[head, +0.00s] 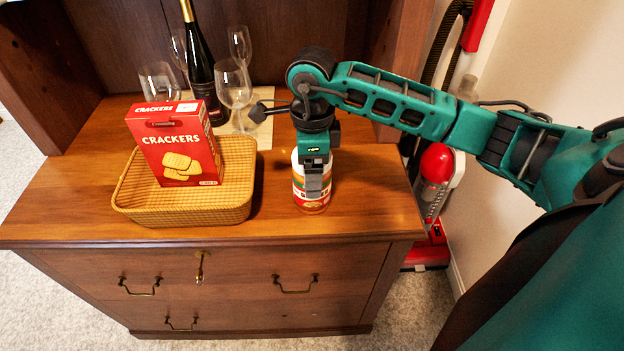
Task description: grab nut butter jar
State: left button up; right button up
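The nut butter jar (312,203) stands upright on the wooden hutch top (365,205), right of the basket. It has a white and red label, and its upper part is partly hidden by my gripper. My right gripper (314,190) points down over the jar, with its fingers at the jar's upper half. One finger shows in front of the jar; the other is hidden, so I cannot tell whether the fingers press on it. My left gripper is not in view.
A wicker basket (190,214) holding a red crackers box (178,145) stands close on the left. A dark wine bottle (200,65) and several wine glasses (233,84) stand behind. A red vacuum cleaner (436,165) is beside the hutch. The hutch top's right front is clear.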

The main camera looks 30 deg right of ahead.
jog(key=c, duration=1.1)
jog(key=shift+r, duration=0.1)
jog(key=shift+r, duration=0.1)
